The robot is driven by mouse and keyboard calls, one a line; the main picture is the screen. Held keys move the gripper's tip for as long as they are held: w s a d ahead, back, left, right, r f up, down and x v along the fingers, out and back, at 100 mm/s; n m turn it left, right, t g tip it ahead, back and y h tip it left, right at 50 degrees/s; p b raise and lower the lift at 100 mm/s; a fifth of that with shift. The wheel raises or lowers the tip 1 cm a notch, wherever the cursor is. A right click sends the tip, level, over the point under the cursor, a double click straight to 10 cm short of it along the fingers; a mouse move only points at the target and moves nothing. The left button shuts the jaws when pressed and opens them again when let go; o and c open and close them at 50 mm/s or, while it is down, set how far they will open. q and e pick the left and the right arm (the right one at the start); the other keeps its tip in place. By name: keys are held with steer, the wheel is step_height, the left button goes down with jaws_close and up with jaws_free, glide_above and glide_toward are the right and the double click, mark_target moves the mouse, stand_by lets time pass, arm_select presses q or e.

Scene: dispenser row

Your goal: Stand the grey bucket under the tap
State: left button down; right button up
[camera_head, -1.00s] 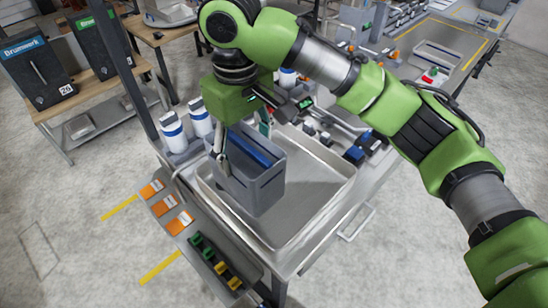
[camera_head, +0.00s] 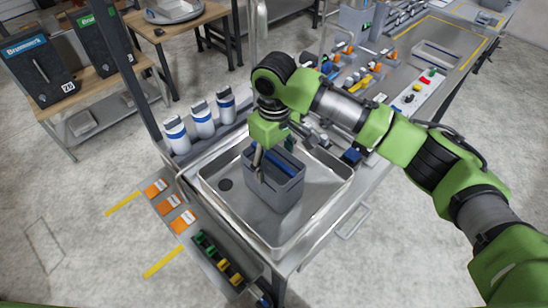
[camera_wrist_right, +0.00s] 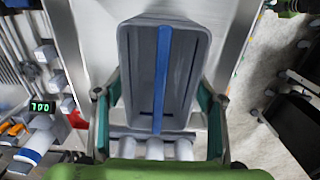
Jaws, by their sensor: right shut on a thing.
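The grey bucket (camera_head: 286,196), with a blue strip inside, is upright in the metal sink basin (camera_head: 335,191). My right gripper (camera_head: 262,165) is shut on it from above. In the right wrist view the fingers (camera_wrist_right: 158,110) flank the open bucket (camera_wrist_right: 140,75) near one end. Whether the bucket's base touches the basin floor is unclear. A tall metal pipe (camera_head: 257,25) rises behind my right arm and looks like the tap. Its lower part is hidden, and I cannot tell whether its outlet is over the bucket. My left gripper is not in view.
White bottles with blue bands (camera_head: 202,119) stand along the basin's left back side. A rack with green and yellow pieces (camera_head: 218,260) is at the front. Bare basin floor lies around the bucket.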

steer(key=shift+f, duration=0.1)
steer(key=o, duration=2.1)
step_height(320, 180, up, 11)
steer(key=b, duration=0.3)
steer(key=shift+s+r, duration=0.1)
steer(key=shift+r, duration=0.55)
